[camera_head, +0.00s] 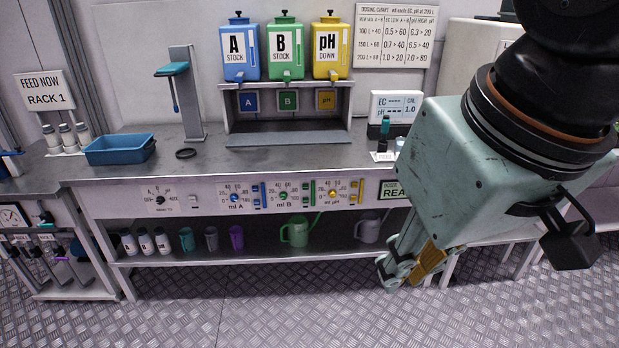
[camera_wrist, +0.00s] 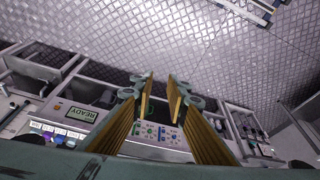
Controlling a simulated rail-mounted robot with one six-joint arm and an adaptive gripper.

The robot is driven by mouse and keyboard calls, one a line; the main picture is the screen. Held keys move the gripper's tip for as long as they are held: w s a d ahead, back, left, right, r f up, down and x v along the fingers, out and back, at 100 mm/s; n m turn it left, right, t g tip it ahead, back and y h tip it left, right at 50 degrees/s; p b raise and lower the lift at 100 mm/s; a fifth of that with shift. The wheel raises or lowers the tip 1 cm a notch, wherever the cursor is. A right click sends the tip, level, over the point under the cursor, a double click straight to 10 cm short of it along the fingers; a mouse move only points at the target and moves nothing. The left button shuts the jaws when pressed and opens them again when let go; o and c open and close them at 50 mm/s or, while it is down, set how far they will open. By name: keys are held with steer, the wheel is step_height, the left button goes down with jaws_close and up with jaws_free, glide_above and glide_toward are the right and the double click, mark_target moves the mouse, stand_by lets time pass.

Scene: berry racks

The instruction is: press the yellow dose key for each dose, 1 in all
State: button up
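The yellow dose keys (camera_head: 356,191) sit on the front panel beside the "ml pH" dial (camera_head: 333,193), at the right of the row. My gripper (camera_head: 412,272) hangs in front of the bench, lower and to the right of the yellow keys, apart from the panel. In the wrist view my gripper (camera_wrist: 162,92) is open, with a gap between its yellow-padded fingers and nothing held. The dial panel (camera_wrist: 155,132) shows small between the fingers there. The READY display (camera_head: 393,189) is partly covered by my arm in the head view; it reads READY in the wrist view (camera_wrist: 83,114).
Blue (camera_head: 240,52), green (camera_head: 285,52) and yellow (camera_head: 331,52) stock tanks stand on a shelf. A blue tray (camera_head: 120,149) and a meter (camera_head: 396,107) are on the bench. Watering cans (camera_head: 295,232) stand on the lower shelf. Floor in front is clear.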

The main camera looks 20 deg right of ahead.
jaws_close()
steer(key=shift+w, duration=0.1)
stand_by(1.2)
